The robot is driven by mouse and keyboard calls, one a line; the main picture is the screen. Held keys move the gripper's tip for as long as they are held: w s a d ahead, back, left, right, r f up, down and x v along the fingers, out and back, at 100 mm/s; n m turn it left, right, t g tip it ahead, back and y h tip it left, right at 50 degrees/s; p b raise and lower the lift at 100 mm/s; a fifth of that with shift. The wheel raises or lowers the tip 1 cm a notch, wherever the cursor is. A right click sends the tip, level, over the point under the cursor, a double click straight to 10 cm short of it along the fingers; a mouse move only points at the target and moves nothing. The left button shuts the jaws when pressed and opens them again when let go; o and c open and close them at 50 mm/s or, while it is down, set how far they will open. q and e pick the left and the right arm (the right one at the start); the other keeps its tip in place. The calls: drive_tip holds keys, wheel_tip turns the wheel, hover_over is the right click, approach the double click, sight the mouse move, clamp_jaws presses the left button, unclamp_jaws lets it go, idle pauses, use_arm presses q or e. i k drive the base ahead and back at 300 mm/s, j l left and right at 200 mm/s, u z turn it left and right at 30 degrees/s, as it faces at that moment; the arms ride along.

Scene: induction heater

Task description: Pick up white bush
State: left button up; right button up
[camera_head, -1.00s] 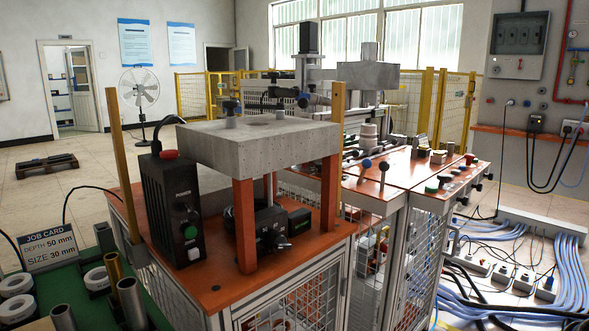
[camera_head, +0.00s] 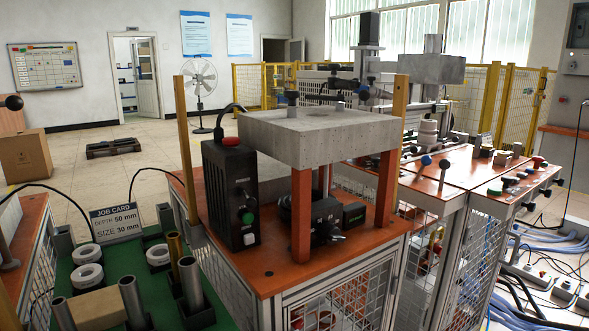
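White bushes, ring-shaped with a hole in the middle, sit on a green tray (camera_head: 153,288) at the lower left. One white bush (camera_head: 87,253) is at the back left, another white bush (camera_head: 87,277) is just in front of it, and a third white bush (camera_head: 158,256) is to the right. Metal tubes partly surround them, and the front of the tray is cut off by the picture's edge. Neither of my grippers is in view.
Steel tubes (camera_head: 191,285) and a brass tube (camera_head: 174,254) stand upright on the tray. A job card (camera_head: 117,222) stands behind it. An orange-topped bench (camera_head: 275,278) with a black control box (camera_head: 231,195) is close on the right. A cardboard box (camera_head: 25,156) stands far left.

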sight(157, 255)
drive_tip(key=l+u, duration=0.25)
drive_tip(key=l, duration=0.45)
drive_tip(key=l+u, duration=0.25)
drive_tip(key=l, duration=0.45)
drive_tip(key=k+l+u, duration=0.15)
drive_tip(key=l+u, duration=0.15)
drive_tip(key=l, duration=0.35)
